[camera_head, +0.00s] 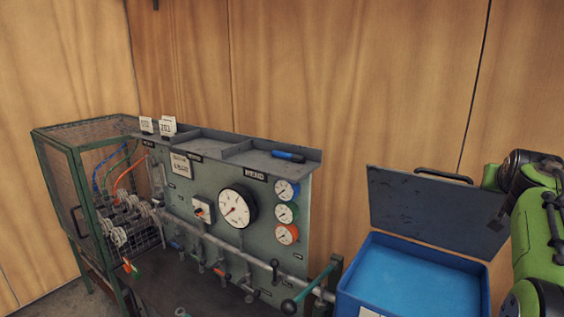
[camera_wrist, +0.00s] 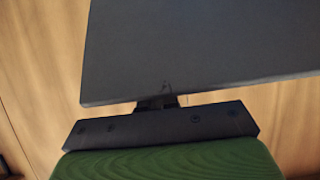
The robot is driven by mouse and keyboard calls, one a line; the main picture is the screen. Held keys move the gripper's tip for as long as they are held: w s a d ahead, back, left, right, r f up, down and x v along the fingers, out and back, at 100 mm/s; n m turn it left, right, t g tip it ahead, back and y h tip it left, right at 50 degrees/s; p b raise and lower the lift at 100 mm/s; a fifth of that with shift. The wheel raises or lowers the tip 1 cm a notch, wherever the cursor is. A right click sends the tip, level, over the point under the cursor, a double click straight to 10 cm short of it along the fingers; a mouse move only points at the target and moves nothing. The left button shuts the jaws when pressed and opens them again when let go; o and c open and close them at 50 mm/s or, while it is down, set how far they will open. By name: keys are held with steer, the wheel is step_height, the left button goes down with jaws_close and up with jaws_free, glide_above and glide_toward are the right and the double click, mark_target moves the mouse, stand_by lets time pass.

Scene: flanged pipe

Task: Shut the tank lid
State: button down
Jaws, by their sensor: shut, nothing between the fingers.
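The tank (camera_head: 350,285) is a blue open box at the lower right of the head view, with a lighter blue inside. Its dark grey lid (camera_head: 430,210) stands raised at the back edge, tilted up, with a black handle (camera_head: 444,176) at its top edge. In the wrist view the lid (camera_wrist: 210,45) fills the upper middle as a dark panel. My gripper (camera_wrist: 158,103) is shut and empty at the lid's edge there; its fingertips are partly hidden by the panel, and I cannot tell if they touch. In the head view my gripper is not clearly visible beside the lid's right side.
A grey-green gauge panel (camera_head: 262,236) with dials, pipes and valves stands left of the tank. A blue-handled tool (camera_head: 288,156) lies on its top shelf. A green mesh cage (camera_head: 85,150) stands further left. A wooden wall (camera_head: 350,70) closes off the back.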

mark_target(501, 201)
steer(key=shift+s+a+f+b, duration=0.5)
steer(key=shift+s+b, duration=0.15)
steer(key=shift+b, duration=0.4)
steer(key=shift+s+a+f+b, duration=0.45)
steer(key=shift+s+b, duration=0.15)
steer(key=shift+b, duration=0.45)
steer(key=shift+s+a+f+b, duration=0.15)
steer(key=shift+s+a+b, duration=0.2)
steer(key=shift+b, duration=0.15)
steer(key=shift+s, duration=0.1)
steer(key=s+a+f+b, duration=0.1)
steer(key=b, duration=0.1)
steer(key=s+a+f+b, duration=0.1)
steer(key=s+b, duration=0.1)
steer(key=shift+a+f+b, duration=0.15)
steer(key=shift+f+b, duration=0.05)
steer(key=shift+b, duration=0.15)
